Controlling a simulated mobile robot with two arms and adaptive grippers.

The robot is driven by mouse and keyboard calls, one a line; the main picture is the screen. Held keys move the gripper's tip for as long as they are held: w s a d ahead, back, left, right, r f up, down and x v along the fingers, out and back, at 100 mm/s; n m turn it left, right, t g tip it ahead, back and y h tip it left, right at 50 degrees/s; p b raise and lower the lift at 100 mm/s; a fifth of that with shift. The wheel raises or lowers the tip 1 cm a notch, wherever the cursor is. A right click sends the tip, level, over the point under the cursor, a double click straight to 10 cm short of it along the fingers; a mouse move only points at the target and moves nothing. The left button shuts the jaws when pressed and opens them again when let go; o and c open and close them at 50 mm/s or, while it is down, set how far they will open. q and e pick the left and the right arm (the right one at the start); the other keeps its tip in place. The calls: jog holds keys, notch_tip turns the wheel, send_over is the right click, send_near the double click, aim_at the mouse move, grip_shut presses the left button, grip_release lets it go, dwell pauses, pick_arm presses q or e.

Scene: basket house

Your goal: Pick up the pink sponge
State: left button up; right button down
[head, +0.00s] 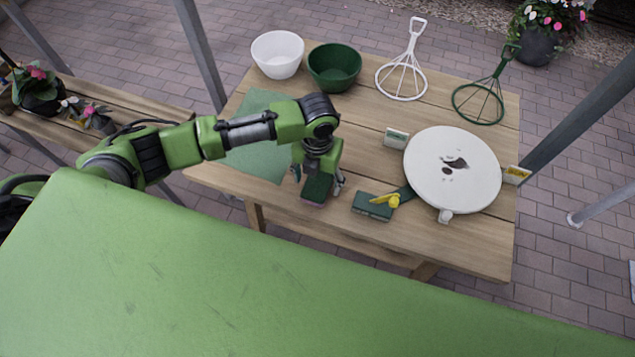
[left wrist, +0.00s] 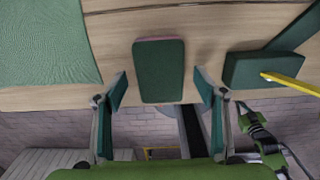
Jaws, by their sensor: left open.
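The sponge (head: 317,190) lies near the front edge of the wooden table, with a dark green top and a thin pink layer showing at its edge. In the left wrist view the sponge (left wrist: 159,72) lies centred ahead, between the two fingers, with pink along its far edge. My left gripper (head: 318,179) points down over the sponge, one finger on each side. In the left wrist view my left gripper (left wrist: 161,88) is open, with gaps between both fingers and the sponge. My right gripper is not in view.
A green cloth (head: 258,150) lies left. A white round disc (head: 452,168), white bowl (head: 277,55), green bowl (head: 334,67) and two wire stands (head: 402,80) (head: 480,102) stand farther off.

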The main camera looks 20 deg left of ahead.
pick_arm(q)
jog(key=shift+f, duration=0.95)
jog(key=c, duration=0.8)
